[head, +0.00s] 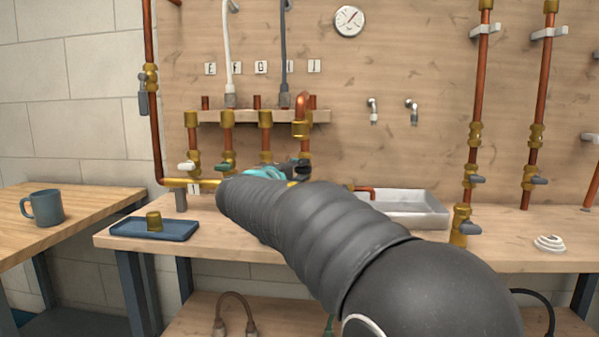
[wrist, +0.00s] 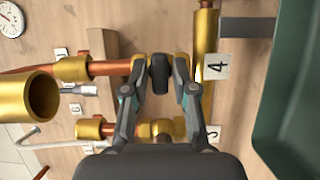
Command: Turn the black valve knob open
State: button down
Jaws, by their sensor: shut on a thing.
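The black valve knob (wrist: 160,73) shows in the wrist view, directly between my fingertips. It sits on a brass valve body in a copper line. My gripper (wrist: 161,82) is shut on it, one finger on each side. In the head view my gripper (head: 288,173) is at the right end of the row of valves below the wooden rail. There my arm and fingers cover most of the knob and its valve. I cannot tell the knob's turn angle.
Nearby valves have a white knob (head: 187,165) and a green knob (head: 226,167). A large brass fitting (wrist: 42,97) is close on the left in the wrist view. A white sink (head: 432,211) is at right, and a blue tray (head: 188,230) on the bench at left.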

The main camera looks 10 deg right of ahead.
jog(key=shift+f+n+b, duration=0.1)
jog(key=shift+n+b, duration=0.2)
jog(key=n+t+b, duration=0.1)
jog(key=n+b, duration=0.1)
jog(key=shift+f+h+b, duration=0.2)
jog(key=shift+h+b, duration=0.1)
jog(key=shift+b, duration=0.05)
jog(key=n+t+b, duration=0.1)
jog(key=n+b, duration=0.1)
jog(key=n, duration=0.1)
jog(key=n+t+b, duration=0.1)
jog(key=n+b, duration=0.1)
jog(key=n, duration=0.1)
jog(key=shift+d+t+b, duration=0.15)
jog(key=shift+t+b, duration=0.15)
jog(key=n+b, duration=0.1)
jog(key=n, duration=0.1)
jog(key=n+t+y, duration=0.1)
jog(key=n, duration=0.2)
jog(key=shift+r+t+y+b, duration=0.1)
jog(key=shift+t+y+b, duration=0.2)
jog(key=shift+b, duration=0.1)
jog(key=shift+s+d+r+n+t+y, duration=0.1)
jog(key=shift+n+t+y, duration=0.55)
jog(key=shift+n, duration=1.05)
jog(key=shift+r+n+t+y, duration=0.1)
jog(key=shift+n+t+y, duration=0.5)
jog(key=shift+n, duration=1.1)
jog(key=shift+y, duration=0.25)
